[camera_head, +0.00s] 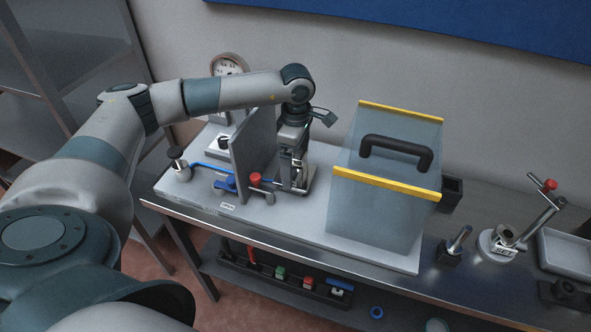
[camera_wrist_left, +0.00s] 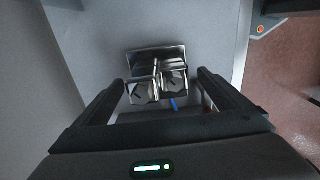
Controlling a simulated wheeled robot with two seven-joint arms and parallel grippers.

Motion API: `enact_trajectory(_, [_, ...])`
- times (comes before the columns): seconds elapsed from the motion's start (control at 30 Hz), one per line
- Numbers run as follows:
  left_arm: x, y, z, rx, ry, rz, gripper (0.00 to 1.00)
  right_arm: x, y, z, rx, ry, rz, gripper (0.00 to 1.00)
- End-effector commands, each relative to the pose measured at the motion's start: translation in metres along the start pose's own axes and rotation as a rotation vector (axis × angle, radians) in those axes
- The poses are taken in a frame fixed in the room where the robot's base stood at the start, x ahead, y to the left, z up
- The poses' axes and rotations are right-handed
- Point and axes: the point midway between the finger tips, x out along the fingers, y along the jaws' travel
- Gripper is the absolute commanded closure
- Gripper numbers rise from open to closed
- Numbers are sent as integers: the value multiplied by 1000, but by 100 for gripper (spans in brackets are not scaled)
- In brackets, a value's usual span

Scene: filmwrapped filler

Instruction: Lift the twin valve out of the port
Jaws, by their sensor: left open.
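The twin valve (camera_wrist_left: 158,82), a shiny metal block with two round grey faces side by side, appears in the left wrist view between my fingers. In the head view its place is mostly hidden behind my gripper and a grey upright panel. My left gripper (camera_head: 292,168) points down over the white board, just right of that panel. In the left wrist view the left gripper (camera_wrist_left: 162,84) is open, one finger on each side of the valve, with gaps showing. I cannot tell the port's opening. My right gripper is not in view.
The grey upright panel (camera_head: 254,145) stands close left of my gripper. A clear box (camera_head: 375,215) with yellow edges and a black handle stands to the right. A red knob (camera_head: 255,178) and blue-handled valve (camera_head: 225,184) sit in front. A gauge (camera_head: 228,65) is behind.

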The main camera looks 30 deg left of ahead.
Motion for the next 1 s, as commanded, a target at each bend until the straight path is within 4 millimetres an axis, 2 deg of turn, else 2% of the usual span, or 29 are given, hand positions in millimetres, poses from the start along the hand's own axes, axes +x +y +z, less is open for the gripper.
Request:
enact_trajectory(0.03, [1, 0, -1, -1, 1, -3, 5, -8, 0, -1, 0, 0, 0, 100])
enact_trajectory(0.2, [18, 1, -4, -1, 1, -4, 5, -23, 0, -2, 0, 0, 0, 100])
enact_trajectory(0.43, [41, 1, -3, 0, 0, -1, 5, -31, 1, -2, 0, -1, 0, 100])
enact_trajectory(0.93, [44, 2, -4, 0, 0, 0, 5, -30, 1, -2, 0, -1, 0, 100])
enact_trajectory(1.0, [44, 2, -4, 0, 0, 0, 21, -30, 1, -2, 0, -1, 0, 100])
